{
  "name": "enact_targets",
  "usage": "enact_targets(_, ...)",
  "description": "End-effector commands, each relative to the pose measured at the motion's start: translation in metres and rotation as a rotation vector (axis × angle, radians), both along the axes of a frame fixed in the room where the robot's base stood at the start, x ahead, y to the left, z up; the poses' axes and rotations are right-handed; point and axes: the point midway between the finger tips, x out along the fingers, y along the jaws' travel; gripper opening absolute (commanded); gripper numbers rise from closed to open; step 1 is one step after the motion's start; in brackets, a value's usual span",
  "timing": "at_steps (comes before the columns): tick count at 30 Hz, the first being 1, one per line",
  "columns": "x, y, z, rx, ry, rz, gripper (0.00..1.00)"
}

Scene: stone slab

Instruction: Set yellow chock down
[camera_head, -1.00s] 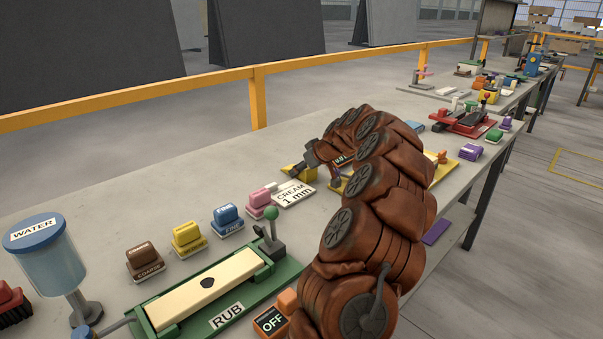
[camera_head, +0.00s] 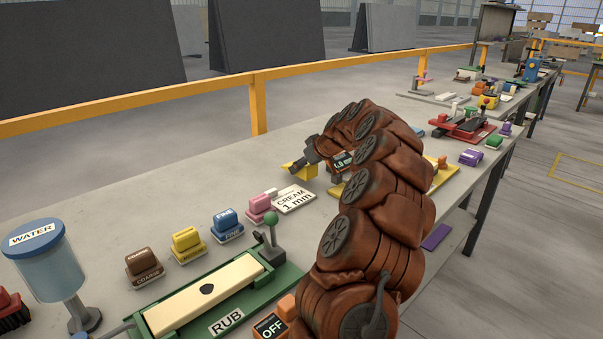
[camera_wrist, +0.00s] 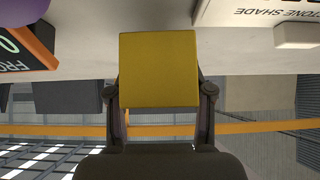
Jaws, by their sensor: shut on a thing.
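The yellow chock (camera_head: 298,169) is at the far part of the grey bench, behind the cream tile in the head view. My gripper (camera_head: 312,157) is shut on it. In the wrist view the chock (camera_wrist: 158,68) fills the space between my two fingers (camera_wrist: 160,98), one on each side. The chock's underside is hidden, so I cannot tell whether it touches the bench.
The cream "1 mm" tile (camera_head: 293,199) and a pink block (camera_head: 260,207) lie close by. My arm hides part of a yellow plate (camera_head: 445,174). The green RUB fixture (camera_head: 285,277) is in front. A yellow rail (camera_head: 257,101) runs behind the bench.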

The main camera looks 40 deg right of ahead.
Motion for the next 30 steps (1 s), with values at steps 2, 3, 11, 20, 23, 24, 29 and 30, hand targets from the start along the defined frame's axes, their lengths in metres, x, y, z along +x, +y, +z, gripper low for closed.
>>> enact_targets(2,0.0,0.001,0.007,0.0,0.0,0.001,0.07)
enact_targets(3,-0.002,0.002,0.007,0.002,0.0,0.001,0.07)
enact_targets(11,-0.014,0.009,0.006,0.004,0.001,0.001,0.07)
enact_targets(20,-0.042,0.024,0.009,0.004,0.002,0.001,0.07)
enact_targets(23,-0.056,0.032,0.011,0.003,0.0,0.001,0.07)
enact_targets(24,-0.062,0.036,0.012,0.003,0.0,0.001,0.07)
enact_targets(29,-0.086,0.05,0.015,0.002,-0.001,0.001,0.07)
enact_targets(30,-0.092,0.053,0.016,0.002,-0.002,0.001,0.07)
